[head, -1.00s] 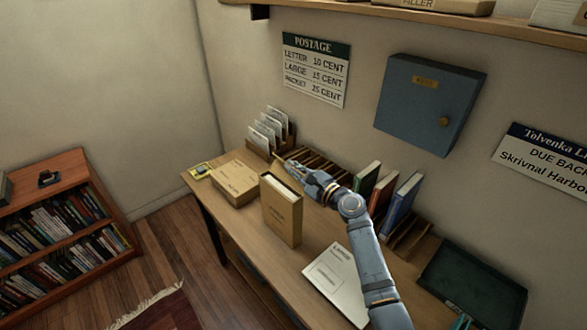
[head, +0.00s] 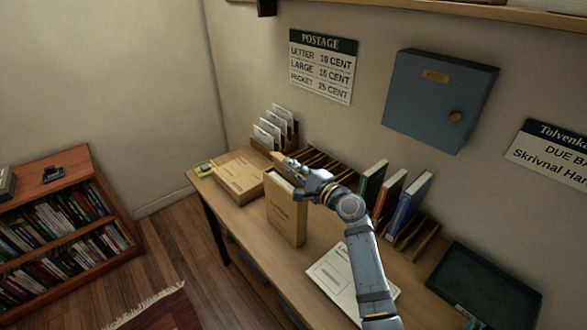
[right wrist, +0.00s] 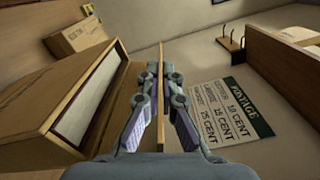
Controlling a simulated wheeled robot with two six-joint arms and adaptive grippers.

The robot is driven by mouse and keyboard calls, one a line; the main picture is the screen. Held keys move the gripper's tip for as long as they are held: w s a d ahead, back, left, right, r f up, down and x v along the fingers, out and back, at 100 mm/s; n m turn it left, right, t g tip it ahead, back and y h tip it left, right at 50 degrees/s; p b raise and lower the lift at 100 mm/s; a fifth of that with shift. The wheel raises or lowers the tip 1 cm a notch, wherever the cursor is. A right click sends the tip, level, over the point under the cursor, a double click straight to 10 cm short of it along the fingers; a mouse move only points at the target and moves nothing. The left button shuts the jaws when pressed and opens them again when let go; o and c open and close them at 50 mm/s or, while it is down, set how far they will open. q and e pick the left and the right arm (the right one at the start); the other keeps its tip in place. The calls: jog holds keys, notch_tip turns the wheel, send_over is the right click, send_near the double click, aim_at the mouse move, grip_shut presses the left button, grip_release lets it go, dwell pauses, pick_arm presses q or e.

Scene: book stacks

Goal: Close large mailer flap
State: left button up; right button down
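The large mailer (head: 287,217) is a tan cardboard box standing upright on the desk. In the right wrist view the mailer (right wrist: 104,118) fills the left side, its end open with a white edge inside. Its flap (right wrist: 161,56) is a thin brown panel seen edge-on, standing out beside the opening. My right gripper (right wrist: 161,75) has its fingers on both sides of the flap, closed against it. In the head view my right gripper (head: 299,170) is at the mailer's top; the fingers partly hide the flap there. My left gripper is not in view.
A flat carton (head: 240,180) lies left of the mailer. A letter rack (head: 283,130), wooden slots (head: 325,160) and upright books (head: 392,190) line the back. A white sheet (head: 338,275) lies to the right, before a dark tray (head: 485,285). A blue cabinet (head: 440,100) hangs above.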

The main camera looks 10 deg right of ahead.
jog(key=shift+s+a+n, duration=0.1)
jog(key=shift+a+n, duration=0.05)
jog(key=shift+n, duration=0.15)
jog(key=c, duration=1.6)
grip_release()
jog(key=shift+o, duration=0.2)
jog(key=v, duration=1.2)
jog(key=shift+o, duration=0.3)
